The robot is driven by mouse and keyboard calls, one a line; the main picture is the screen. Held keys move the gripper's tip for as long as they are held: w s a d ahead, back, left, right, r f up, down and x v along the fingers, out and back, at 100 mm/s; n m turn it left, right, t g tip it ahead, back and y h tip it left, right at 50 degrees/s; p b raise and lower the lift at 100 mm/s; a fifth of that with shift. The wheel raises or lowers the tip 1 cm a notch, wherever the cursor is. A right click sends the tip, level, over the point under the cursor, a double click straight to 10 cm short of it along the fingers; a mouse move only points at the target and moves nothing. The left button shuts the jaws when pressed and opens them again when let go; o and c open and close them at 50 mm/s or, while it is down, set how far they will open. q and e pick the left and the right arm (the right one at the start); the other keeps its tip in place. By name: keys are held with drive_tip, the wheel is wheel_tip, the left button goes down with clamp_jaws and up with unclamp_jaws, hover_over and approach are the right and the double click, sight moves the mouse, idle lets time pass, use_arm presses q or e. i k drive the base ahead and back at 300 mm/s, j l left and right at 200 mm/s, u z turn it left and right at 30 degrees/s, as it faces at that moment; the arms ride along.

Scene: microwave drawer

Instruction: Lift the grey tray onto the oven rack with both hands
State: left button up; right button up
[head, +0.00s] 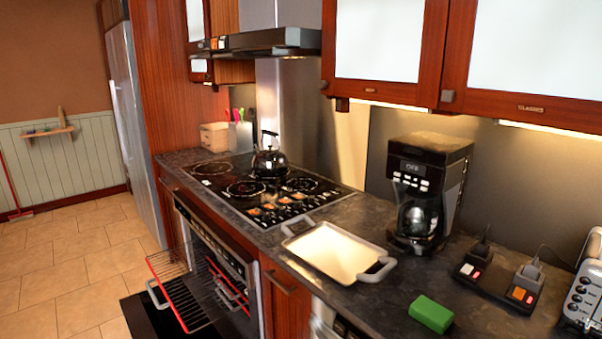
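The tray (333,252) lies flat on the dark counter, right of the cooktop. The oven rack (178,288), with red edges, sticks out of the oven over the lowered door and looks empty. Neither of my grippers shows in the head view.
A kettle (270,160) stands on the cooktop (243,187). A coffee maker (427,190) stands close behind the tray's right end. A green block (431,314) lies at the counter's front right. A toaster (584,290) is at the right edge. The tiled floor (80,265) at left is clear.

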sight(187, 280)
drive_tip(key=i+j+z, duration=0.15)
drive_tip(key=z, duration=0.25)
drive_tip(key=i+j+z, duration=0.1)
drive_tip(key=z, duration=0.3)
drive_tip(key=i+j+z, duration=0.1)
drive_tip(key=j+z, duration=0.15)
drive_tip(key=z, duration=0.15)
